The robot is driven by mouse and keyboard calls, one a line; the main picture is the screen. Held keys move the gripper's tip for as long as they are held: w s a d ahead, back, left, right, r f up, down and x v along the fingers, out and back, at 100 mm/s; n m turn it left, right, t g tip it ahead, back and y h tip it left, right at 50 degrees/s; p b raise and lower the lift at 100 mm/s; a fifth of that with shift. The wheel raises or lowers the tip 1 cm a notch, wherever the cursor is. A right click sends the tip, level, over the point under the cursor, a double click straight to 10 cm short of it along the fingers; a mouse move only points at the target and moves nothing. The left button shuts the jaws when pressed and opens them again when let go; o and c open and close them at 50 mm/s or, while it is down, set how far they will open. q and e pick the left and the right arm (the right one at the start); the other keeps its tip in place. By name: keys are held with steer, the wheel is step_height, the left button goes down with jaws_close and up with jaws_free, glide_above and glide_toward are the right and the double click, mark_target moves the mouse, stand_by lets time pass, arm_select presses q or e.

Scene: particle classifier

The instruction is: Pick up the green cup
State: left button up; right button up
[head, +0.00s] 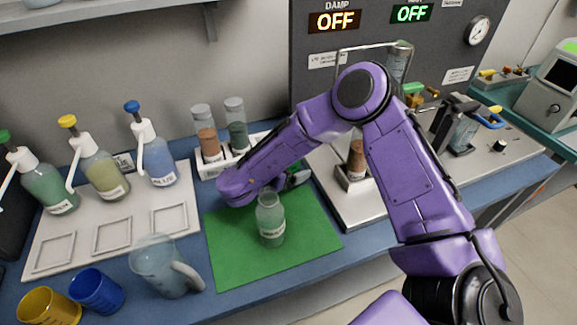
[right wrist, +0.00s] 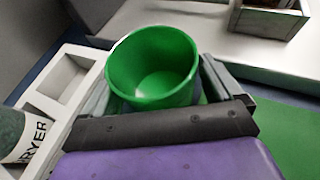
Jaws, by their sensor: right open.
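The green cup (right wrist: 152,62) stands upright and empty in the right wrist view, with its open mouth towards the camera. My right gripper (right wrist: 157,88) is open, with one finger on each side of the cup; whether the fingers touch it I cannot tell. My left gripper is not in view.
A glass bottle (head: 270,220) stands on the mat close in front of my gripper. A white rack (head: 208,168) with vials is behind it. A clear pitcher (head: 160,265), a blue cup (head: 97,291) and a yellow cup (head: 48,307) stand at front left. A metal apparatus is at right.

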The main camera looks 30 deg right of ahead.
steer(key=shift+d+f, duration=0.2)
steer(key=shift+d, duration=0.1)
steer(key=c, duration=1.1)
steer(key=shift+c, duration=0.2)
steer(key=shift+r, duration=0.2)
